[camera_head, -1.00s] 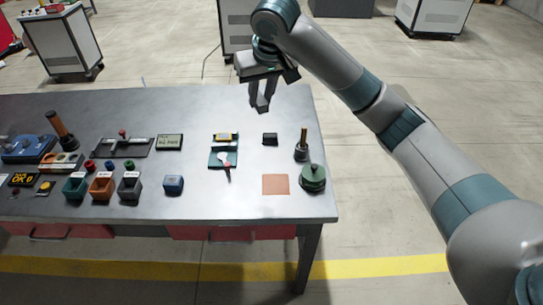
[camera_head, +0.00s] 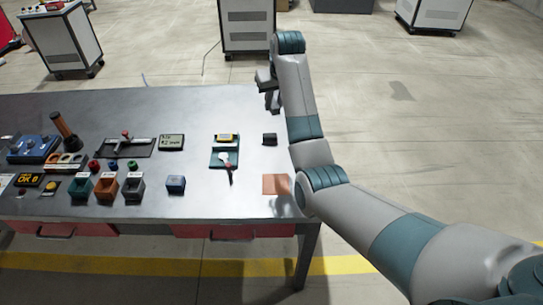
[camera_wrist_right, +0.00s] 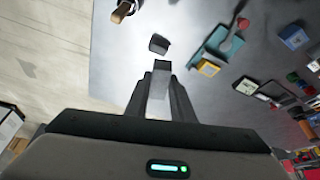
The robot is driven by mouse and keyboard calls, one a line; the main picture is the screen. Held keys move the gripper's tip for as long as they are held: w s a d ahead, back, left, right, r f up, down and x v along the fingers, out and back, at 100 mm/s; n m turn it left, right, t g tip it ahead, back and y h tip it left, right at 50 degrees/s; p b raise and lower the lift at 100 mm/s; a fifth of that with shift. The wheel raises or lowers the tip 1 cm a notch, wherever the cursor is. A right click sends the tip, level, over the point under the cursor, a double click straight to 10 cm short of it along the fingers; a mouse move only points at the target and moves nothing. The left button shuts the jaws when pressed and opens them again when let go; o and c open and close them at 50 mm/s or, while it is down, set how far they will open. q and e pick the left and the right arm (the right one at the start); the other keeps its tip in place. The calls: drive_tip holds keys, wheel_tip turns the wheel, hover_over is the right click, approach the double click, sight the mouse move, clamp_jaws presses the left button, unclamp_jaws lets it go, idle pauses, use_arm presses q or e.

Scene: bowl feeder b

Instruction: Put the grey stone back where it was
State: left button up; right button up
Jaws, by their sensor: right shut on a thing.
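My right gripper (camera_head: 272,103) is above the back right of the metal table, partly hidden by my own arm in the head view. In the right wrist view its two fingers (camera_wrist_right: 160,72) are closed on a light grey block, the grey stone (camera_wrist_right: 159,84), held between them. The stone cannot be made out in the head view. Below the gripper, a small dark block (camera_head: 270,139) lies on the table; it also shows just beyond the fingertips in the right wrist view (camera_wrist_right: 159,44). My left gripper is not in view.
An orange-pink square (camera_head: 275,184) lies near the table's front right, partly beside my arm. The table (camera_head: 240,105) is bare at the back.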

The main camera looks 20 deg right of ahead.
wheel_tip(320, 180, down, 9)
drive_tip(key=s+a, duration=0.1)
drive_tip(key=s, duration=0.1)
drive_tip(key=shift+s+n, duration=0.3)
drive_tip(key=shift+n, duration=0.1)
drive_tip(key=shift+p, duration=0.3)
drive_tip(key=shift+a+f+p, duration=0.1)
drive_tip(key=shift+f+p, duration=0.75)
drive_tip(key=shift+f, duration=2.2)
drive_tip(key=shift+f, duration=0.15)
wheel_tip(320, 180, down, 3)
drive_tip(key=shift+r+p, duration=0.2)
drive_tip(key=shift+p, duration=0.3)
drive_tip(key=shift+f, duration=0.45)
drive_tip(key=shift+f, duration=0.25)
